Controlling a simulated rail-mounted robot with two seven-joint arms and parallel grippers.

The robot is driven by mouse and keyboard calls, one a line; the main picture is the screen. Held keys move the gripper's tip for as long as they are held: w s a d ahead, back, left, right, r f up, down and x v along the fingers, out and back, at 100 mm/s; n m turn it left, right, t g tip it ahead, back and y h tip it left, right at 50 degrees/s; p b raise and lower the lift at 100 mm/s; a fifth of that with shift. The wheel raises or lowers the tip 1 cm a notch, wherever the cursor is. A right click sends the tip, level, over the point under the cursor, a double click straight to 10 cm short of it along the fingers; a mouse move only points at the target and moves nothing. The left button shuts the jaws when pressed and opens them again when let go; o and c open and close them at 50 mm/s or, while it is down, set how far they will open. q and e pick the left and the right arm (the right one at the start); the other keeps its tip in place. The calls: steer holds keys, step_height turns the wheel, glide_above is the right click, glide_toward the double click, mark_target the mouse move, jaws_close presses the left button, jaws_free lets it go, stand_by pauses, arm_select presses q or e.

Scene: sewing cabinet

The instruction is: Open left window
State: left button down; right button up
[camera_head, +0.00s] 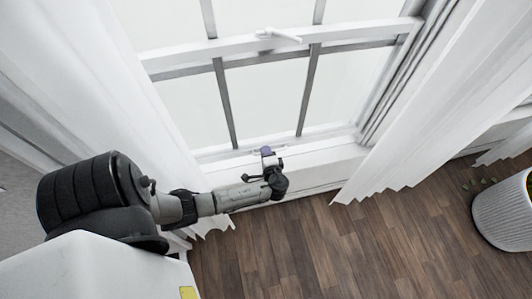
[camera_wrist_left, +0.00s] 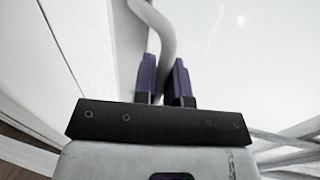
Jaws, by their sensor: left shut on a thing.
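The window (camera_head: 266,95) fills the upper middle of the head view, with white rails, grey bars and bright panes. A white latch (camera_head: 278,35) sits on its middle rail. My left gripper (camera_head: 267,152) is at the bottom rail of the window, just above the sill. In the left wrist view its two purple fingers (camera_wrist_left: 166,82) are shut on a white curved handle (camera_wrist_left: 165,35), which passes between them. The handle is hidden behind the gripper in the head view. My right gripper is not in view.
White curtains hang at the left (camera_head: 135,90) and right (camera_head: 425,110) of the window. My left arm passes in front of the left curtain's lower end. A white ribbed planter (camera_head: 502,215) stands on the wooden floor (camera_head: 330,250) at the right. The floor between is clear.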

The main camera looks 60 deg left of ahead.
arm_select(q)
steer(key=p, duration=1.4)
glide_toward(263, 115)
steer(key=x, duration=0.2)
steer(key=f+x, duration=0.1)
steer(key=x, duration=0.2)
steer(key=shift+a, duration=0.1)
steer(key=shift+r, duration=0.55)
steer(key=c, duration=1.2)
jaws_free()
steer(key=shift+s+d, duration=0.1)
steer(key=shift+d, duration=0.2)
steer(key=v, duration=1.3)
steer(key=shift+p, duration=0.3)
